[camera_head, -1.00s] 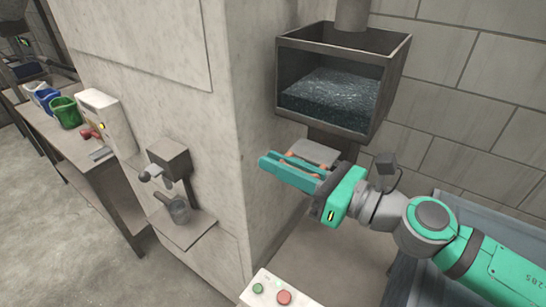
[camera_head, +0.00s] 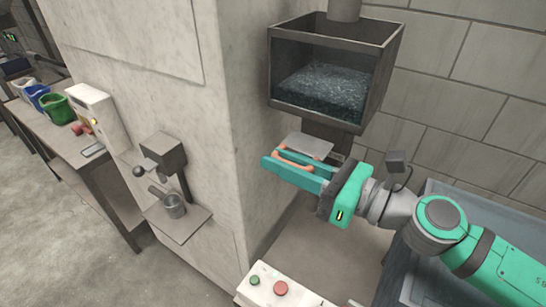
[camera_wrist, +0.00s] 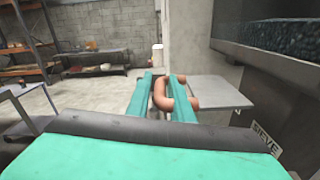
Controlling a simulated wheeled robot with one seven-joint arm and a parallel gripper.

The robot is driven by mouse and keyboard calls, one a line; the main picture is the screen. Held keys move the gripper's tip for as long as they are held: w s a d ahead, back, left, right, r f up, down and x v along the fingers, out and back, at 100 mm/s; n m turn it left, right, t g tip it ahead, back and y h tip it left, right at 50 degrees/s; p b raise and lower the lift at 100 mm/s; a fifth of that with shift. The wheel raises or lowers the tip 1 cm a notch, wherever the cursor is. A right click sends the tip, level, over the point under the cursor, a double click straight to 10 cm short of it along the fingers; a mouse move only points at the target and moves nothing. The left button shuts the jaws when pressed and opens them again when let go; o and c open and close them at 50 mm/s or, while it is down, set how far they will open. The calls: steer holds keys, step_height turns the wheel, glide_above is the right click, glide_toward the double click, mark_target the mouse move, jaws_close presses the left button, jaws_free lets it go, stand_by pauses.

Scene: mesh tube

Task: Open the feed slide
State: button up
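The feed slide (camera_head: 308,143) is a flat grey plate below the hopper, with a copper-coloured loop handle (camera_head: 297,158). The plate stands out level from under the hopper. In the wrist view the slide plate (camera_wrist: 210,92) lies right of my fingers and the handle (camera_wrist: 160,92) curves around the right finger. My gripper (camera_head: 290,172) has its two long teal fingers on either side of the handle's bar, with little or no gap, so it appears shut on it. My gripper also shows in the wrist view (camera_wrist: 160,98). The slide's inner end is hidden.
The hopper (camera_head: 390,85) holds dark grains behind a clear front. A button box (camera_head: 262,292) with green and red buttons stands low in front. A spout with a metal cup (camera_head: 173,206) is on the pillar's left face. A bench (camera_head: 75,160) with bins stands farther left.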

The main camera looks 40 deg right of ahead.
steer(key=v, duration=0.8)
steer(key=shift+s, duration=0.25)
stand_by(0.4)
